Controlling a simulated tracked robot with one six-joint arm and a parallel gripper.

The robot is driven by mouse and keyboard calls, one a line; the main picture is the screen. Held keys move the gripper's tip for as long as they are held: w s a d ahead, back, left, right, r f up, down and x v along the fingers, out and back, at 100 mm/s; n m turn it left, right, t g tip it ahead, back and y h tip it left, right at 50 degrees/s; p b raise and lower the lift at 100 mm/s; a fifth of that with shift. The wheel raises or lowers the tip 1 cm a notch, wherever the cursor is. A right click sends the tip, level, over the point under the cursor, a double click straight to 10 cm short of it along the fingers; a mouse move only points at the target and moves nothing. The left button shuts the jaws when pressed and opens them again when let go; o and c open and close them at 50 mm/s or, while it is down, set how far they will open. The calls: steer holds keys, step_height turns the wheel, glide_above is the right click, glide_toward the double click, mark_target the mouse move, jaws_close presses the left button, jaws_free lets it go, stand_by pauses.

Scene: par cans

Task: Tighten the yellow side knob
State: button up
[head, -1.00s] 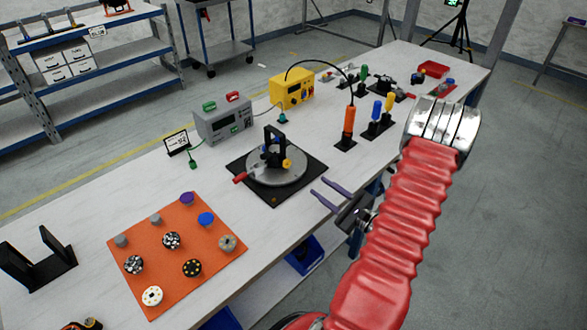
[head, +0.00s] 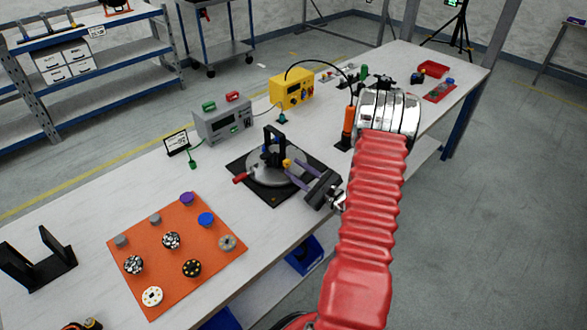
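The yellow side knob (head: 287,163) sits on the right side of a black upright bracket (head: 270,144). The bracket stands on a round grey turntable (head: 258,175) on a black square base (head: 281,197). A red handle (head: 239,178) sticks out at the turntable's left. My gripper (head: 291,167) reaches in from the right, low over the turntable. Its two purple-grey fingers are apart, with their tips close to the knob. I cannot tell whether they touch it or straddle it. My gripper seems to hold nothing.
An orange mat (head: 185,277) with several knobs and discs lies at the front left. A grey meter box (head: 224,122) and a yellow box (head: 292,90) stand behind the turntable. An orange-handled tool (head: 348,122) stands to the right, close to my arm. The table's front edge lies below the gripper.

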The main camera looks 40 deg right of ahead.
steer(key=shift+w, duration=0.85)
steer(key=c, duration=0.8)
